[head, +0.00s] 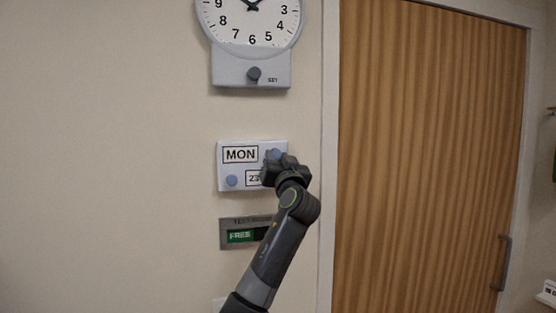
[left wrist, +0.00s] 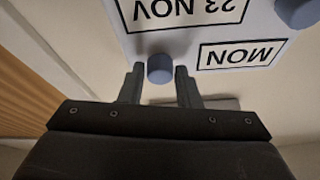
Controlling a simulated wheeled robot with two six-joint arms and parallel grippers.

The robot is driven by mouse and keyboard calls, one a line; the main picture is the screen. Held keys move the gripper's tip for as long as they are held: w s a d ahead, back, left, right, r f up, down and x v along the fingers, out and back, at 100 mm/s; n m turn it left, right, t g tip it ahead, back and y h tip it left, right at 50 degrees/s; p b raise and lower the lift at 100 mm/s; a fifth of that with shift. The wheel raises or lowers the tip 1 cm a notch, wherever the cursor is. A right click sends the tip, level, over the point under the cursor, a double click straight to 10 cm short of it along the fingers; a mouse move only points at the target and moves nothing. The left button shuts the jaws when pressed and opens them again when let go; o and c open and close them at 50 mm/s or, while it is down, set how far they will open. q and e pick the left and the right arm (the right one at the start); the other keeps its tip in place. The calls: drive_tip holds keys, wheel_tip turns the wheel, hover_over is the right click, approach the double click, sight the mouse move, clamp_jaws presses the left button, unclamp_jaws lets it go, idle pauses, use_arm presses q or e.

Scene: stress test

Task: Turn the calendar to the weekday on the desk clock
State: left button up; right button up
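The calendar (head: 238,168) is a white panel on the wall. Its weekday window (head: 240,155) reads MON, and its date window (left wrist: 190,10) reads 23 NOV, upside down in the left wrist view. A blue-grey knob (left wrist: 160,68) sits beside the MON window, and a second knob (head: 232,180) sits beside the date window. My left gripper (head: 276,160) is at the knob beside MON. In the left wrist view its fingers (left wrist: 159,76) stand on either side of that knob, with small gaps. No desk clock is in view. My right gripper is not in view.
A wall clock (head: 250,38) with a grey knob (head: 254,73) marked SET hangs above, its top cut off. A sign (head: 240,236) reading FREE is below, partly behind my arm. A wooden door (head: 430,150) is to the right. The wall at left is bare.

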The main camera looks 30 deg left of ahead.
use_arm(q)
drive_tip(key=c, duration=0.5)
drive_tip(key=shift+c, duration=0.2)
drive_tip(key=shift+m+t, duration=0.3)
